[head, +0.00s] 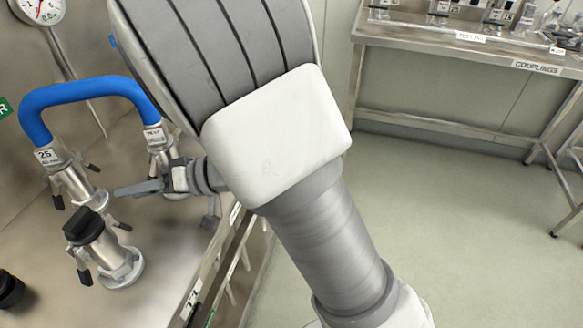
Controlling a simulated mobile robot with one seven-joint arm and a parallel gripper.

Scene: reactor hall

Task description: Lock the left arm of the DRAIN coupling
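A blue hose (85,92) arches between two metal couplings on the steel bench. The left coupling (75,182) has a tag with "25" and dark-tipped arms at its sides; one arm (58,202) hangs down at its left. The right coupling (160,148) is partly hidden behind my gripper and arm. A dark-tipped arm (210,226) shows below my wrist. No DRAIN label is readable, so I cannot tell which coupling it is. My gripper (122,191) points left, low in front of the right coupling. Its fingers overlap in this view; their opening and any contact are unclear.
A black-capped port (102,252) with side arms stands in front, and another black cap (10,288) lies at the left edge. A gauge (40,8) is at top left. The COUPLINGS table (450,42) stands back right. The floor (450,210) between is clear.

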